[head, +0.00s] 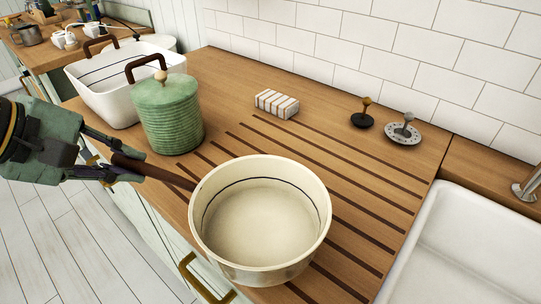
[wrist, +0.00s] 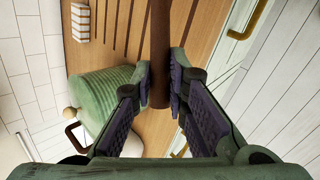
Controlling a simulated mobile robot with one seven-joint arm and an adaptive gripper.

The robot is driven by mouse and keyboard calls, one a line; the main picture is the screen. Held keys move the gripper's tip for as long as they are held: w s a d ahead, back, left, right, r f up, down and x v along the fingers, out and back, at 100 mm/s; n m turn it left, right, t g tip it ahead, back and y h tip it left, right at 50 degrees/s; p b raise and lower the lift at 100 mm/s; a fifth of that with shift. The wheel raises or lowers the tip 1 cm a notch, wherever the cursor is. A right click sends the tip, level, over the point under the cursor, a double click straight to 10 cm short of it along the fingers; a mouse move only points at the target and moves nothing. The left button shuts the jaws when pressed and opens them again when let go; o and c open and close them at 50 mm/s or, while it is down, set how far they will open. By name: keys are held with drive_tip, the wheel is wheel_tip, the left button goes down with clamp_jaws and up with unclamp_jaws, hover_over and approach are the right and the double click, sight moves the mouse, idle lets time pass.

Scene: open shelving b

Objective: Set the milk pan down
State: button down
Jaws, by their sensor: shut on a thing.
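The cream milk pan (head: 262,222) is at the front of the wooden counter in the head view, over the dark drainage grooves, upright and empty. Its brown handle (head: 153,170) points left. My gripper (head: 122,170) is shut on that handle. In the wrist view the handle (wrist: 160,50) runs between the two fingers of my gripper (wrist: 161,90), and the pan's bowl is out of that frame. I cannot tell whether the pan's base touches the counter.
A green ribbed canister (head: 170,115) stands close behind the handle. A white bin (head: 105,85) is behind it. A white sink (head: 475,245) is at right. Grooved counter (head: 340,165) behind the pan is clear.

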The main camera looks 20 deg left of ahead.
drive_tip(key=shift+w+d+f+p, duration=0.2)
drive_tip(key=shift+w+f+p, duration=0.65)
drive_tip(key=shift+w, duration=1.8)
drive_tip(key=shift+w+d+f+p, duration=0.25)
drive_tip(key=shift+w+f+p, duration=0.6)
drive_tip(key=shift+w, duration=1.8)
drive_tip(key=shift+w+d+f+p, duration=0.2)
drive_tip(key=shift+w+f+p, duration=0.65)
drive_tip(key=shift+w, duration=1.8)
drive_tip(key=c, duration=1.6)
unclamp_jaws()
drive_tip(key=b+v, duration=0.2)
drive_tip(key=v, duration=1)
drive_tip(key=shift+r, duration=0.1)
drive_tip(key=shift+s, duration=0.1)
